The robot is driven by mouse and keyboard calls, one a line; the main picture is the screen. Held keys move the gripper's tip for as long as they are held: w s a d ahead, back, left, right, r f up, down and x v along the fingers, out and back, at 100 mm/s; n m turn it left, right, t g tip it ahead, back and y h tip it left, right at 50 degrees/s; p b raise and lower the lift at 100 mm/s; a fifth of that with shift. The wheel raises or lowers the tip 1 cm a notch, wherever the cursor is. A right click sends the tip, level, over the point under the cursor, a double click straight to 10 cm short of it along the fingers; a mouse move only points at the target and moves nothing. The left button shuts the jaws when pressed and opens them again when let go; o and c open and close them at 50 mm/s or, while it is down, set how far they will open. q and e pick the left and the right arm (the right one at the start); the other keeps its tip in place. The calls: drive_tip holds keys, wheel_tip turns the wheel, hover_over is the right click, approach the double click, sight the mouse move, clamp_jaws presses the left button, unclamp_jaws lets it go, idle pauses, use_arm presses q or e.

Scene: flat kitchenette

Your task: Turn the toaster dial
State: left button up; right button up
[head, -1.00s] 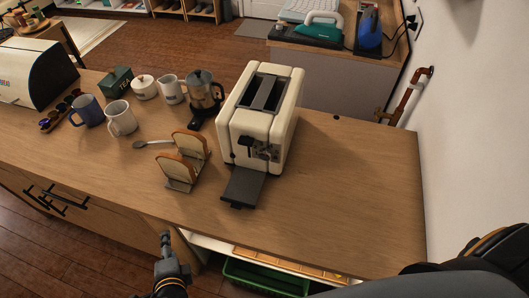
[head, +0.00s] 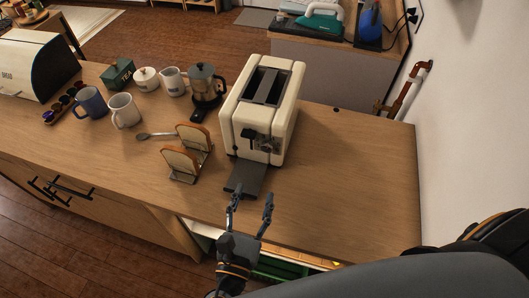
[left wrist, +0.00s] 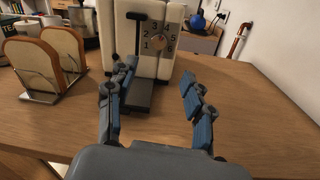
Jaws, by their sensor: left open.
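The cream toaster (head: 263,110) stands on the wooden counter, its front facing me and its crumb tray (head: 245,178) sticking out at the bottom. In the left wrist view the dial (left wrist: 157,43) is on the toaster's front, ringed by numbers, with the dark lever (left wrist: 137,17) to its left. My left gripper (head: 250,198) is open and empty, in front of the toaster by the crumb tray. In the left wrist view its fingers (left wrist: 158,85) are spread, apart from the dial. My right gripper is not seen.
A toast rack with bread slices (head: 182,162) stands left of the toaster. A moka pot (head: 205,88), mugs (head: 124,110) and a spoon (head: 155,135) are farther left. The counter right of the toaster (head: 350,180) is clear up to the wall.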

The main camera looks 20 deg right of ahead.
sight(266, 149)
use_arm(q)
drive_tip(key=p+x, duration=0.2)
drive_tip(key=x, duration=1)
drive_tip(key=shift+w, duration=0.1)
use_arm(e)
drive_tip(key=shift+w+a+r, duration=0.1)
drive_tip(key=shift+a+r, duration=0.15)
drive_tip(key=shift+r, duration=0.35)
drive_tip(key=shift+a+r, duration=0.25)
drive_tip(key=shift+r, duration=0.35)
use_arm(q)
drive_tip(key=shift+a, duration=0.1)
clamp_jaws()
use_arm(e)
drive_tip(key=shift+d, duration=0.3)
